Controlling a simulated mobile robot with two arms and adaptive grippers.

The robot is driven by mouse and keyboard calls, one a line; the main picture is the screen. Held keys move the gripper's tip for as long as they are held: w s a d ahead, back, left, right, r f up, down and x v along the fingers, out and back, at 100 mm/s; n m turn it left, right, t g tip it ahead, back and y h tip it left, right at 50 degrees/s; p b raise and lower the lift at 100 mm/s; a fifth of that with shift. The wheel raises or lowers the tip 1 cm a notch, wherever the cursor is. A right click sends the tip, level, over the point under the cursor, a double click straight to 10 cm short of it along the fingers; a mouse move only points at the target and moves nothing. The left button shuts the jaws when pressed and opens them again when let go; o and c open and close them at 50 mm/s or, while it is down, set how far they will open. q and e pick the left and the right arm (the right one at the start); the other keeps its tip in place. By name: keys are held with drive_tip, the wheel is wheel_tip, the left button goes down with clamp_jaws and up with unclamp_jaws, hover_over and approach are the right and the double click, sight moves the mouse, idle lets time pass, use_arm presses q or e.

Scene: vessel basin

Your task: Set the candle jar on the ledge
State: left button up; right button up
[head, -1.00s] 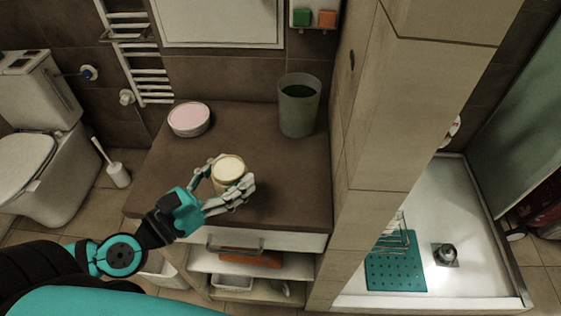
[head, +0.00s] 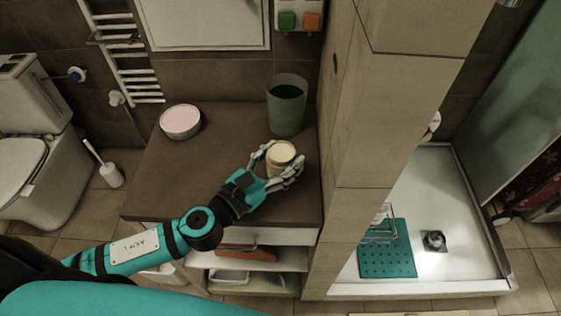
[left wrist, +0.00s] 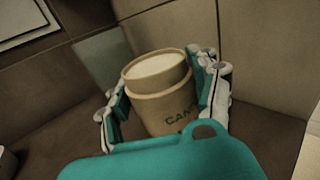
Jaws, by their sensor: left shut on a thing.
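The candle jar (head: 280,157) is a small tan jar with a pale top, over the right part of the brown counter top (head: 225,190). In the left wrist view the jar (left wrist: 160,100) is slightly tilted in the picture and shows part of a dark label. My left gripper (head: 279,165) is shut on it, with its fingers on both sides; the gripper also shows in the left wrist view (left wrist: 165,105). I cannot tell whether the jar's base touches the counter. I cannot tell which surface is the ledge. My right gripper is not in view.
A green-grey tumbler (head: 286,108) stands behind the jar. A round dish with a pink top (head: 181,122) stands at the back left of the counter. A tiled pillar (head: 375,110) rises along the counter's right side. The counter's middle and left are clear.

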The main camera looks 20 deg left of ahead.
use_arm(q)
drive_tip(key=shift+f, duration=1.05)
drive_tip(key=shift+f+b, duration=0.15)
drive_tip(key=shift+b, duration=0.2)
drive_tip(key=o, duration=1.4)
drive_tip(key=shift+r, duration=0.3)
drive_tip(key=b+v, duration=0.1)
drive_tip(key=v, duration=0.2)
drive_tip(key=b+v, duration=0.2)
drive_tip(key=v, duration=0.2)
drive_tip(key=b+v, duration=0.1)
drive_tip(key=v, duration=0.3)
drive_tip(key=shift+f+b, duration=0.35)
drive_tip(key=shift+s+a+r, duration=0.25)
drive_tip(key=shift+s, duration=0.3)
